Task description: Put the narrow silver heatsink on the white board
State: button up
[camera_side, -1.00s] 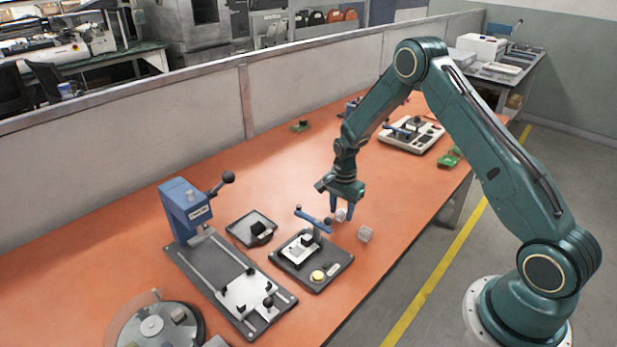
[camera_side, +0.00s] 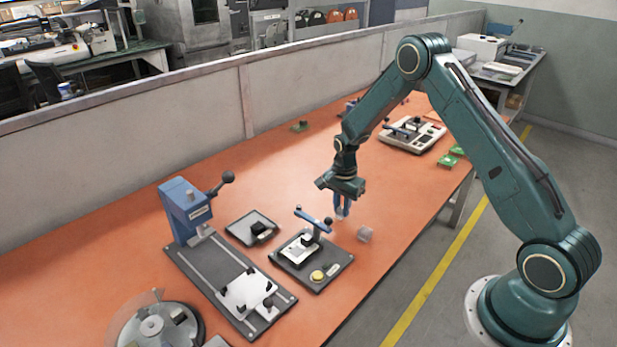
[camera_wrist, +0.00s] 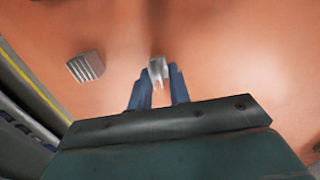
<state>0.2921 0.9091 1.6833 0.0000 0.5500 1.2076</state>
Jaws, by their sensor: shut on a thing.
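My gripper (camera_side: 342,207) points down over the orange table, with its blue fingers shut on the narrow silver heatsink (camera_wrist: 157,71). In the wrist view the heatsink sits between the fingertips; in the side view the fingers mostly hide it. I cannot tell whether it is clear of the table. A small white board (camera_side: 299,250) lies on a black fixture to the left of and nearer than my gripper, with a dark block and a blue-handled clamp over it. A larger white plate (camera_side: 240,292) with black parts lies on the rail base further left.
A wider silver finned block (camera_side: 365,235) stands right of the fixture; it also shows in the wrist view (camera_wrist: 86,66). The clamp's blue lever (camera_side: 312,219) rises between my gripper and the white board. A blue press (camera_side: 187,212) and a black tray (camera_side: 240,229) stand left.

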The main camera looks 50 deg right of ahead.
aim_at(342, 208)
jog(key=shift+r, duration=2.45)
jog(key=shift+r, duration=0.6)
notch_tip(342, 208, up, 9)
jog(key=a, duration=1.9)
jog(key=shift+m, duration=0.4)
jog(key=f, duration=0.3)
jog(key=s+f, duration=0.1)
jog(key=shift+a+f, duration=0.25)
jog(key=shift+f, duration=0.15)
jog(key=shift+f, duration=3.35)
